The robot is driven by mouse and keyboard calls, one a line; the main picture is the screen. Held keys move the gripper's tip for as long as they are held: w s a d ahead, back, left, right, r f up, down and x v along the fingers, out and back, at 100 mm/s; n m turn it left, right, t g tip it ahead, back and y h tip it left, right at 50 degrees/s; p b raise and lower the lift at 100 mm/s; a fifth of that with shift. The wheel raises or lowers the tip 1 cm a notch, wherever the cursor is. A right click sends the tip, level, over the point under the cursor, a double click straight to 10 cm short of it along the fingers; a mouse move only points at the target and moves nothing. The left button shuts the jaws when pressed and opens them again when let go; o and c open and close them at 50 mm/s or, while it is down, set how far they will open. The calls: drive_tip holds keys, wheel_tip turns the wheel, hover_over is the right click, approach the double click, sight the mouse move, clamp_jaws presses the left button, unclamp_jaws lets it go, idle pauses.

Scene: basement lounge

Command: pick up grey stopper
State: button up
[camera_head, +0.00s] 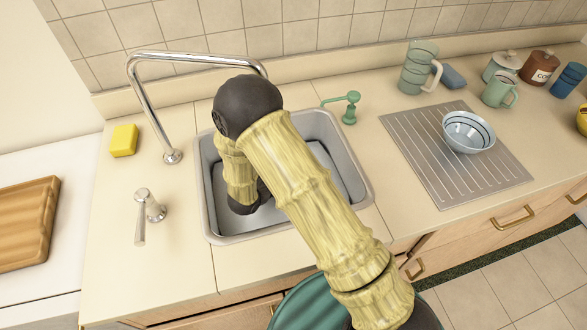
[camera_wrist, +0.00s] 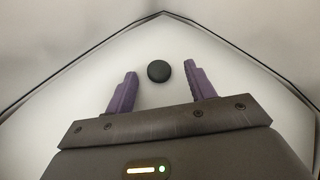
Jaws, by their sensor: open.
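A dark, round stopper (camera_wrist: 158,71) lies on the pale sink floor in the wrist view, and it looks almost black there. My gripper (camera_wrist: 160,82) is open, with its two purple fingers spread apart. The stopper shows between the fingers and slightly beyond their tips, closer to the left finger in the picture. I cannot tell how high the fingers are above it. In the head view my arm reaches down into the metal sink (camera_head: 355,185), and the arm hides the stopper and the fingers.
Sink walls surround my gripper. A chrome faucet (camera_head: 135,85) arches behind the sink, with a handle (camera_head: 150,205) at left. A yellow sponge (camera_head: 124,140) lies left. A green soap pump (camera_head: 350,108) stands right, then a drainboard (camera_head: 420,150) with a bowl (camera_head: 468,132).

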drive_tip(key=shift+x, duration=0.85)
drive_tip(key=c, duration=1)
drive_tip(key=shift+r, duration=0.15)
drive_tip(key=shift+c, duration=0.2)
wheel_tip(320, 180, up, 10)
